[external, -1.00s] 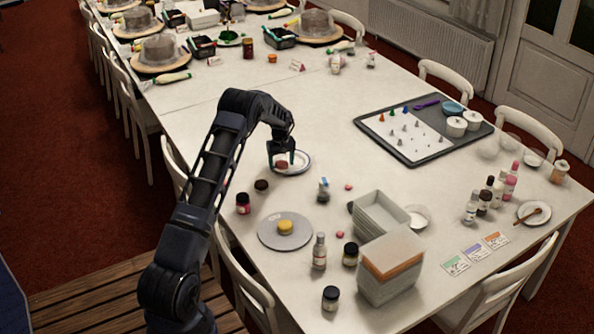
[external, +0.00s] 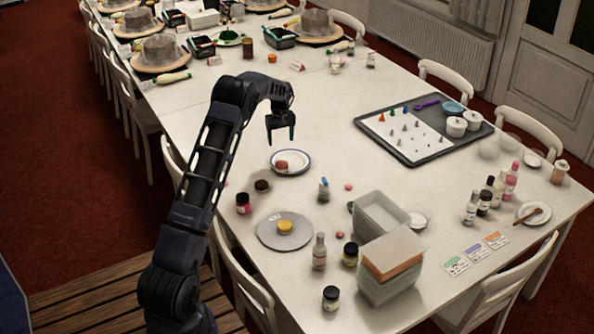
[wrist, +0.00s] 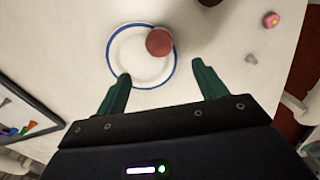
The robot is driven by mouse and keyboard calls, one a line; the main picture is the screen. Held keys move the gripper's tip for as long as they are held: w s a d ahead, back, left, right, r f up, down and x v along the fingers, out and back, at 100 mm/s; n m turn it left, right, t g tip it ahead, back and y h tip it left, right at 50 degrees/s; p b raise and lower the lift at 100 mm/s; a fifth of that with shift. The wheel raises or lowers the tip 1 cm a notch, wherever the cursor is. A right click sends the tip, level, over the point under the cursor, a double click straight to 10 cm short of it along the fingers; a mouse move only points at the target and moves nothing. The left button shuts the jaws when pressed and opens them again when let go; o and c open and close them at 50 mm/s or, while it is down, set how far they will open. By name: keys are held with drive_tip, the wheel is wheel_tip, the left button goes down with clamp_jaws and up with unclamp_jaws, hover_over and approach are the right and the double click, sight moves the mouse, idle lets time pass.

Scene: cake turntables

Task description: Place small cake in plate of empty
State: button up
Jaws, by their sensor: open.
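A small reddish-brown cake (external: 281,165) sits on a white plate with a blue rim (external: 303,169). In the wrist view the cake (wrist: 159,41) lies off-centre on the plate (wrist: 128,75), towards the plate's upper right. My gripper (external: 281,140) is open and empty above the plate, clear of the cake. Its green fingers (wrist: 163,85) are spread wide in the wrist view. A yellow cake (external: 285,227) sits on a grey round plate (external: 266,236) nearer the front. A dark brown small cake or lid (external: 262,185) lies directly on the table between the two plates.
Stacked bins (external: 390,268) stand front right. A grey tray (external: 405,155) holds piping tips. The table between plate and tray is clear.

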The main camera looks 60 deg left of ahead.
drive_tip(key=shift+r, duration=0.35)
drive_tip(key=d+r+m+t, duration=0.1)
drive_tip(key=d+r+m, duration=0.3)
drive_tip(key=d+r, duration=1.4)
drive_tip(key=s+d+r+m, duration=0.1)
drive_tip(key=s+d+r, duration=0.25)
drive_tip(key=d, duration=0.25)
drive_tip(key=s+d+r+m+t, duration=0.1)
drive_tip(key=s+d+r, duration=0.2)
drive_tip(key=d+r, duration=0.3)
drive_tip(key=s+d+r+m, duration=0.2)
drive_tip(key=s+d+r, duration=0.1)
drive_tip(key=d, duration=0.4)
drive_tip(key=s+d+r+m+t, duration=0.1)
drive_tip(key=s+d+r+m, duration=0.25)
drive_tip(key=s+d, duration=1.1)
drive_tip(key=s+d+f+m, duration=0.2)
drive_tip(key=s+d, duration=0.2)
drive_tip(key=s, duration=0.5)
drive_tip(key=s+d+f+m+t, duration=0.1)
drive_tip(key=s+d+f+m, duration=0.1)
drive_tip(key=s, duration=0.7)
drive_tip(key=shift+d+f+m+t, duration=0.35)
drive_tip(key=shift+d+f, duration=0.45)
drive_tip(key=shift+d, duration=0.45)
